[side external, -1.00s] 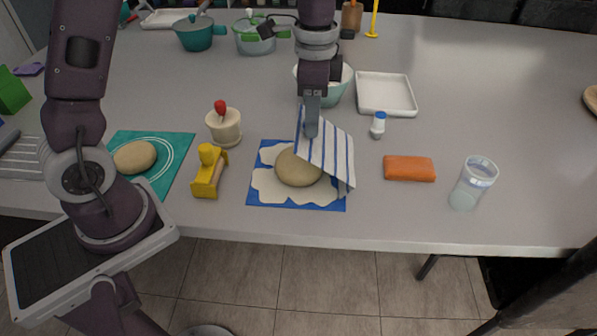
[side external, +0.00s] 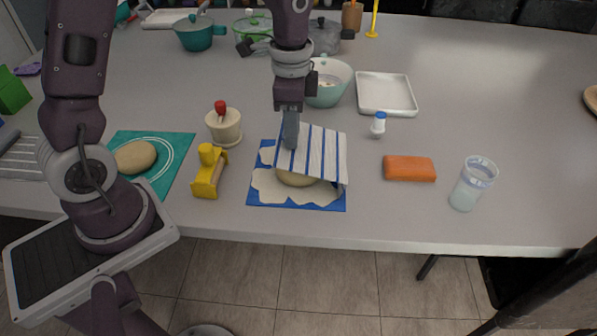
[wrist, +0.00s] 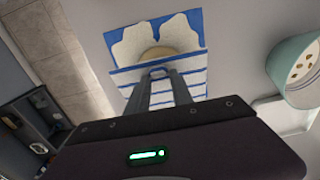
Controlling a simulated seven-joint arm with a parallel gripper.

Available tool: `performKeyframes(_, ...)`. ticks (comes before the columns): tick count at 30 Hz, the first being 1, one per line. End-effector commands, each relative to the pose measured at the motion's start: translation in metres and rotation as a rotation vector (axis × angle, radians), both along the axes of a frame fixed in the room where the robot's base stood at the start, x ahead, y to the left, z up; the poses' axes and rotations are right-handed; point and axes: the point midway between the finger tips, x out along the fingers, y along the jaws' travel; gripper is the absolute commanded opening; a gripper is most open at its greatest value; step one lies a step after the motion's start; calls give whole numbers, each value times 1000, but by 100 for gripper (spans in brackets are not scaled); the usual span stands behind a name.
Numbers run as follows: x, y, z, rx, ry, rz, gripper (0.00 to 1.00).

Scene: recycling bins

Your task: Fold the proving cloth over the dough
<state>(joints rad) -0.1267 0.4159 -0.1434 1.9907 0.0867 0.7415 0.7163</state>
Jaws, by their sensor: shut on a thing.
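The white proving cloth with blue stripes (side external: 318,152) lies over much of the dough (side external: 296,180), whose front part still shows. The dough sits on a white, wavy-edged patch on a blue mat (side external: 258,196). My gripper (side external: 290,145) is shut on the cloth at its left side, just above the mat. In the wrist view, my gripper's fingers (wrist: 162,72) meet at the cloth (wrist: 190,82), and the dough (wrist: 158,53) shows beyond it.
A yellow tool (side external: 208,175) and a cream pot with a red knob (side external: 224,126) stand left of the mat. A second dough (side external: 135,156) lies on a teal mat. A bowl (side external: 329,90), small bottle (side external: 378,125), orange block (side external: 409,168) and glass (side external: 472,185) stand nearby.

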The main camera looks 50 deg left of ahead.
Motion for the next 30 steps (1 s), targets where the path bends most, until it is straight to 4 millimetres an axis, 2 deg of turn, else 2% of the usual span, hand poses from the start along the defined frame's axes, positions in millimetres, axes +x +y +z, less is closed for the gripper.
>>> performKeyframes(5, -7, 7, -13, 0, 0, 0, 16)
performKeyframes(14, -8, 9, -14, 0, 0, 0, 16)
performKeyframes(21, -14, 14, -28, 1, 2, 1, 16)
performKeyframes(26, -14, 15, -29, 0, 0, 0, 16)
performKeyframes(27, -14, 15, -29, 0, 0, 0, 29)
performKeyframes(30, -14, 15, -29, 0, 0, 0, 49)
